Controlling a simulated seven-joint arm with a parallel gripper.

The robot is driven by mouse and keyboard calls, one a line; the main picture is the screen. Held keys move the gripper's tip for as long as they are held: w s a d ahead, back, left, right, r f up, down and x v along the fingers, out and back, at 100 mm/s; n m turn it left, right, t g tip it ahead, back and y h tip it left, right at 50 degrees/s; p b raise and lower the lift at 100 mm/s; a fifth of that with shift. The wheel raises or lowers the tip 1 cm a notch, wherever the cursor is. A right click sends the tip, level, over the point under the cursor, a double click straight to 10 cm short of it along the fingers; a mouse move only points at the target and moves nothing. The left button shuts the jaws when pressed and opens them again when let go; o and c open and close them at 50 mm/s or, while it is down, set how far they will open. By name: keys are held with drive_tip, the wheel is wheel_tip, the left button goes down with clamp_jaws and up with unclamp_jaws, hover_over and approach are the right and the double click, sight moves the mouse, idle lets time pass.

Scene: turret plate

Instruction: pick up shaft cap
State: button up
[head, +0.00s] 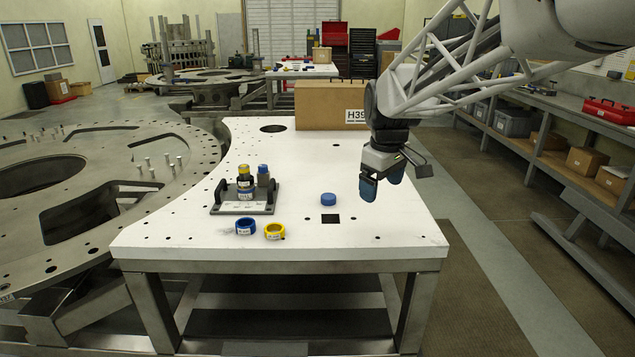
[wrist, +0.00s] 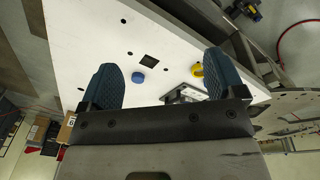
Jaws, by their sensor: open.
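A short round blue cap (head: 328,199), which looks like the shaft cap, lies flat on the white table, left of my gripper. It also shows in the wrist view (wrist: 138,77), between the two fingers in the picture but well beyond them. My gripper (head: 381,182) is open and empty above the right part of the table; its blue fingers are wide apart in the wrist view (wrist: 160,60). Nothing touches the cap.
A blue ring (head: 245,226) and a yellow ring (head: 274,231) lie in front. A black square (head: 330,219) marks the white table (head: 180,226). A cardboard box (head: 322,105) stands behind.

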drive_tip(key=w+a+f+n, duration=0.2)
drive_tip(key=w+n, duration=0.1)
drive_tip(key=w, duration=0.7)
drive_tip(key=w+a+f+n, duration=0.2)
drive_tip(key=w, duration=0.7)
drive_tip(key=n+g, duration=0.1)
drive_tip(key=n, duration=0.4)
hover_over(327, 196)
drive_tip(key=f, duration=1)
drive_tip(key=shift+s+d+f, duration=0.15)
drive_tip(key=shift+s+d, duration=0.05)
drive_tip(key=shift+s, duration=0.1)
drive_tip(key=shift+w+a+f+n, duration=0.15)
drive_tip(key=shift+w+f+n, duration=0.15)
drive_tip(key=shift+w+f, duration=0.1)
drive_tip(key=shift+f, duration=1.25)
drive_tip(key=shift+s+f, duration=0.15)
drive_tip(key=shift+f, duration=2.45)
